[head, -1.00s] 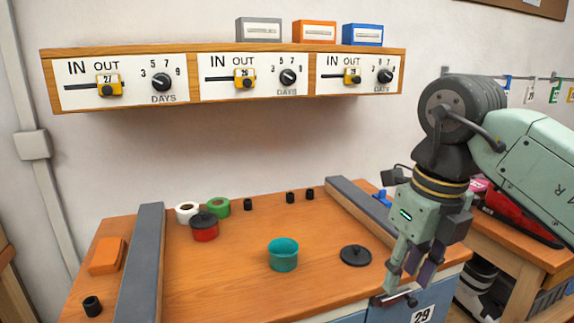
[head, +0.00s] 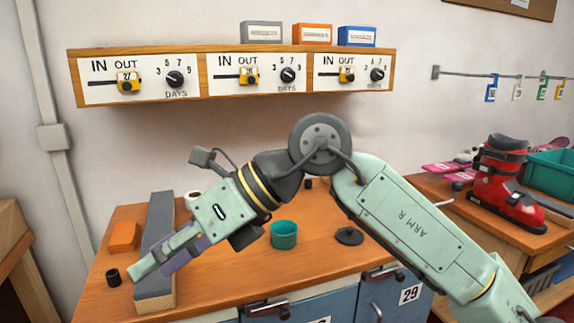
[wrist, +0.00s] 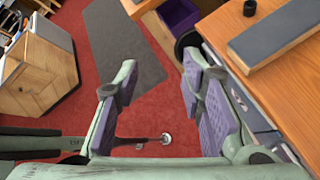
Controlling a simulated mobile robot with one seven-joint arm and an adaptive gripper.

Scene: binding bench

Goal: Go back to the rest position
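My gripper (head: 150,268) is at the left of the head view, tilted down and to the left, in front of the left grey rail (head: 157,295) on the bench. In the wrist view my gripper (wrist: 160,75) has its two purple-padded fingers well apart. Only the red floor and a grey mat (wrist: 120,42) show between and beyond them, so it is open and empty. My arm crosses in front of the bench and hides part of its top.
A teal cup (head: 284,235) and a black lid (head: 349,236) stand on the bench (head: 245,278). An orange block (head: 123,236) and a black cap (head: 113,277) lie left of the rail. A red boot (head: 508,190) is on the right table. A dial shelf (head: 200,90) hangs above.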

